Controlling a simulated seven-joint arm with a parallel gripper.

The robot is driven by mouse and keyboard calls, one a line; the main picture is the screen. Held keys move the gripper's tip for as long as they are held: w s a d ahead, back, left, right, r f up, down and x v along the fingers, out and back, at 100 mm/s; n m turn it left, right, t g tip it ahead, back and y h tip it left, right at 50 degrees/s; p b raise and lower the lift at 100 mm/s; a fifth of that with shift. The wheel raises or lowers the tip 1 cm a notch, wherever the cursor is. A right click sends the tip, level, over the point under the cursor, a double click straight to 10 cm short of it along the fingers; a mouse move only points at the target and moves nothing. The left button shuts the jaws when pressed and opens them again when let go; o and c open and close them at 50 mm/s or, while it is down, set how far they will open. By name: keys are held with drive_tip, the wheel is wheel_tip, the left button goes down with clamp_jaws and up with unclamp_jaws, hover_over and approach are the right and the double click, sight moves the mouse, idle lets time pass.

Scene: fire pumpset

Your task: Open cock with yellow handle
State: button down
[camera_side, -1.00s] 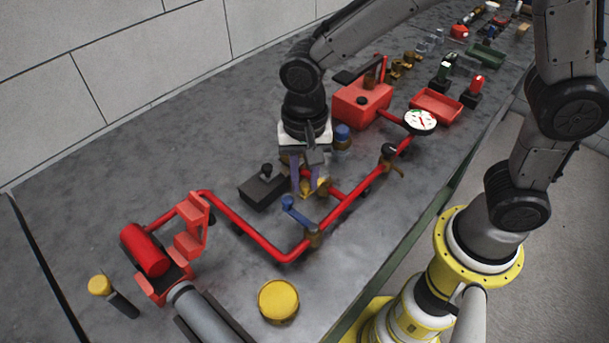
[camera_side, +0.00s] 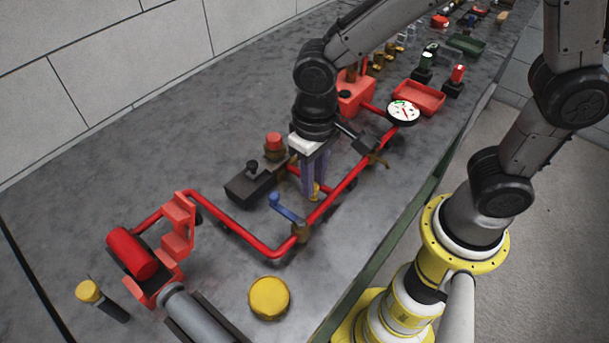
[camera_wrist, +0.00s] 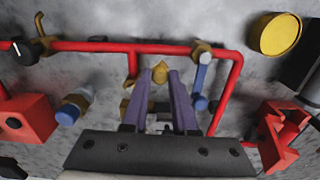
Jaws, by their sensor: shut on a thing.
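The yellow handle (camera_side: 317,190) of the cock sits on the short red branch pipe just behind the long red pipe (camera_side: 345,186). In the wrist view its yellow end (camera_wrist: 160,70) shows between my fingertips. My gripper (camera_side: 312,193) points down over it, with both purple fingers shut on the handle. In the wrist view my gripper (camera_wrist: 159,80) reaches close to the red pipe (camera_wrist: 100,47). The fingers partly hide the cock's body, and the handle's exact angle is hard to tell.
A blue-handled cock (camera_side: 287,208) stands close to the left of my fingers. A brown cock (camera_side: 377,160) and a gauge (camera_side: 403,112) are to the right. A dark box (camera_side: 252,185) and a red-capped part (camera_side: 274,144) stand behind. The far-left bench is clear.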

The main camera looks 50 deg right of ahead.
drive_tip(key=d+n, duration=0.1)
drive_tip(key=n, duration=0.1)
drive_tip(key=s+d+n, duration=0.1)
drive_tip(key=n, duration=0.1)
drive_tip(key=shift+s+r+n, duration=0.1)
drive_tip(key=shift+s+n, duration=0.05)
drive_tip(key=shift+n, duration=0.15)
drive_tip(key=shift+s+d+n, duration=0.15)
drive_tip(key=shift+d+n, duration=0.45)
drive_tip(key=shift+n, duration=0.6)
drive_tip(key=shift+s+d+n, duration=0.1)
drive_tip(key=shift+d+n, duration=0.5)
drive_tip(key=shift+n, duration=0.6)
drive_tip(key=c, duration=0.7)
unclamp_jaws()
wheel_tip(320, 180, up, 14)
drive_tip(key=shift+d, duration=0.1)
